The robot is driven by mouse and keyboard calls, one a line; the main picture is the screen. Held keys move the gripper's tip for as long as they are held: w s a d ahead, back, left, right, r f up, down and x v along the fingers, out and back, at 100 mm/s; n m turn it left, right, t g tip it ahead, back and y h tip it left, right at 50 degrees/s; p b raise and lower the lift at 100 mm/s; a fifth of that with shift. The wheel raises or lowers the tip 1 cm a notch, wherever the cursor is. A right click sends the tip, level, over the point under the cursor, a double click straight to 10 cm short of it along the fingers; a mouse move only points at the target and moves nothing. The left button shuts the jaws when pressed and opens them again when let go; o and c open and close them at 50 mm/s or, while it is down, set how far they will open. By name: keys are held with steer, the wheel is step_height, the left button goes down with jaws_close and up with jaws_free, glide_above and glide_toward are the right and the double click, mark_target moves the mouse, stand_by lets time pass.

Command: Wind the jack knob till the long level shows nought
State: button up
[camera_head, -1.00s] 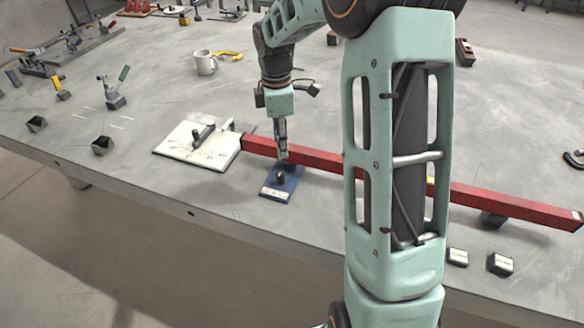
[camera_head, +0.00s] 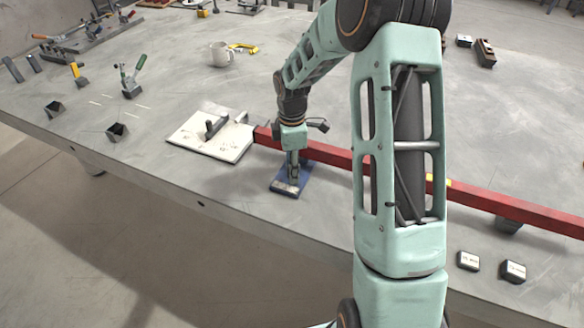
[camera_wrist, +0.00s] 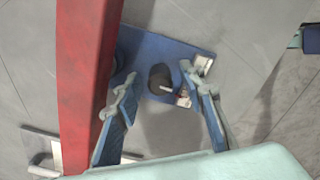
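The jack is a blue plate (camera_head: 281,187) with a dark round knob (camera_wrist: 160,78), which shows clearly in the wrist view. A long red bar (camera_head: 500,206) runs beside the plate; a small yellow patch (camera_head: 441,181) on it, perhaps a level vial, shows beside my arm and is too small to read. My gripper (camera_head: 293,179) is low over the plate. In the wrist view my gripper (camera_wrist: 159,76) is open, with one finger on each side of the knob and visible gaps. My gripper hides the knob in the head view.
A white board (camera_head: 228,145) with a dark pointer piece lies at the bar's left end. Two small dark blocks with pale labels (camera_head: 468,260) (camera_head: 513,271) sit near the front edge. A mug (camera_head: 220,54) stands behind. The table front left of the plate is clear.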

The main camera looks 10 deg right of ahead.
jaws_close()
stand_by(0.3)
